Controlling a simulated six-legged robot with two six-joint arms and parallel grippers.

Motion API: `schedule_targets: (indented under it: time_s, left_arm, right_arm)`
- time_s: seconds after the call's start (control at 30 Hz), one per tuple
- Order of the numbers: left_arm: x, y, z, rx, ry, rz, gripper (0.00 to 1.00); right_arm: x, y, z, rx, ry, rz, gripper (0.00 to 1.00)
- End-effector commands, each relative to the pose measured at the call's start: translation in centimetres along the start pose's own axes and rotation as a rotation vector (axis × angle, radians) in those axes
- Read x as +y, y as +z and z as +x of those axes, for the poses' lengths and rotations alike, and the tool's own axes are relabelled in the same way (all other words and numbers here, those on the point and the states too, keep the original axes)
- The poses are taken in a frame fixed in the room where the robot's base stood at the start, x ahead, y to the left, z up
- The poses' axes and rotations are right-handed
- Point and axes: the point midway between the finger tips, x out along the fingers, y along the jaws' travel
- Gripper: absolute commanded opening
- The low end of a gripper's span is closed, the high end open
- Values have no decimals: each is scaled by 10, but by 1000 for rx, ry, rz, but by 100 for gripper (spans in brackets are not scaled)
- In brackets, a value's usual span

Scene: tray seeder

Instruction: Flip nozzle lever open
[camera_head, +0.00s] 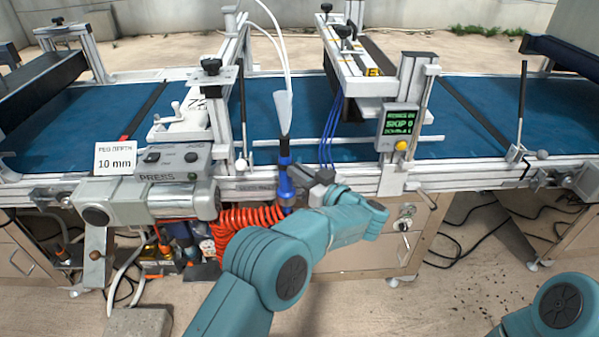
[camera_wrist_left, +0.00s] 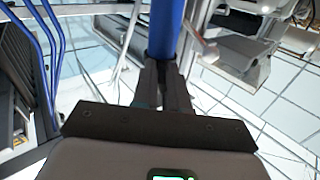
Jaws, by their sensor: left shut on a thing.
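A blue air nozzle (camera_head: 285,182) stands upright in front of the conveyor's front rail. A pale cone tip (camera_head: 284,112) sits above it, and a coiled orange hose (camera_head: 232,222) lies just left and below. My left gripper (camera_head: 300,183) reaches in from the right and is shut on the nozzle's blue body. In the left wrist view the blue body (camera_wrist_left: 166,28) rises from between the closed fingers (camera_wrist_left: 165,85). A thin silver lever-like piece (camera_wrist_left: 200,42) shows just right of the body there. My fingers hide part of the nozzle. My right gripper is out of view.
The blue conveyor belt (camera_head: 300,152) runs behind the rail. A display box (camera_head: 398,122) is on the right post. Another upright lever (camera_head: 520,105) stands farther right.

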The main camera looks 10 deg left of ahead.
Motion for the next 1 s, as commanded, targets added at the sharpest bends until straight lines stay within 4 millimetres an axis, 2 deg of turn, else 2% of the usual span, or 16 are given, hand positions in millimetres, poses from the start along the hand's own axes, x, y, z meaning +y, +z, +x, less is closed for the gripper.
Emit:
schedule_targets:
  time_s: [0.4, 0.43, 0.5, 1.0]
  left_arm:
    - [0, -1, 0, 2, 0, -1, 0]
    - [0, -1, 0, 2, 0, -1, 16]
    - [0, -1, 0, 2, 0, -1, 39]
    - [-1, -1, 2, 1, 1, -1, 39]
  right_arm:
    - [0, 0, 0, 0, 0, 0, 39]
    - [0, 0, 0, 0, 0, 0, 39]
    - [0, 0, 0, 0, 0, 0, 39]
    - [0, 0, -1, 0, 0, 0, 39]
